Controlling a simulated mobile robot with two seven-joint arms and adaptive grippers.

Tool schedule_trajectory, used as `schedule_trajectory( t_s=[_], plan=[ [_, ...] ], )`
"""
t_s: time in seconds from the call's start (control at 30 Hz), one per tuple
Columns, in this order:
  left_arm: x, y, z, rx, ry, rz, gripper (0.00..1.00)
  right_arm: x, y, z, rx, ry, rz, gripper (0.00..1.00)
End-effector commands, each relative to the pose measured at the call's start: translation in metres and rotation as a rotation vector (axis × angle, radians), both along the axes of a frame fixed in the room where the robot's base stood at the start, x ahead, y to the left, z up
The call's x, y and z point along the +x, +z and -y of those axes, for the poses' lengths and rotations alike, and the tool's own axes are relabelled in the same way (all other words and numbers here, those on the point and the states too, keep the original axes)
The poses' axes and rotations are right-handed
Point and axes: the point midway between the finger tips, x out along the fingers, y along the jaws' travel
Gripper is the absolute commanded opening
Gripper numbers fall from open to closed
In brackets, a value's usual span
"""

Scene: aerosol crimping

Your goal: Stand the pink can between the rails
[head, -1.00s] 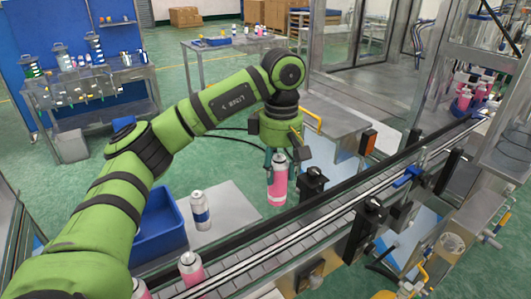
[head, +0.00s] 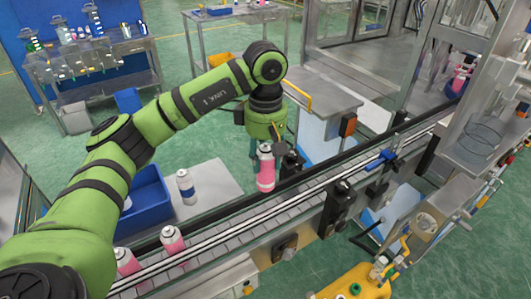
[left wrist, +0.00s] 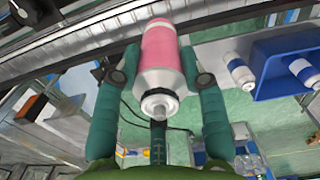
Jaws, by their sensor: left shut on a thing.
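The pink can (head: 266,170), with a silver-white top, is held upright by my left gripper (head: 265,150). In the left wrist view the two teal fingers (left wrist: 161,78) are shut on both sides of the can (left wrist: 160,50). The rails also show in the left wrist view (left wrist: 70,50). My right gripper is out of view.
Two pink cans, one (head: 172,241) and another (head: 126,262), stand on the conveyor at lower left. A blue-banded can (head: 186,187) stands on a grey table (head: 218,182) beside a blue bin (head: 148,212). A blue clamp (head: 380,159) sits along the rails farther right.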

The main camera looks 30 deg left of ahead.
Motion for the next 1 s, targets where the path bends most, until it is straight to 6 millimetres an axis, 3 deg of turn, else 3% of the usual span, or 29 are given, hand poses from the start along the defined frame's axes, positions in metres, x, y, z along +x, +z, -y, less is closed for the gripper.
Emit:
schedule_trajectory(
  t_s=[0.33,1.0],
  plan=[
    [0.0,-0.031,0.0,0.0,0.0,-0.001,0.1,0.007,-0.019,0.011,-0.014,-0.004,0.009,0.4],
    [0.0,-0.086,0.0,0.0,0.001,-0.001,0.1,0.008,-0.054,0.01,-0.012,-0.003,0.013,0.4]
  ],
)
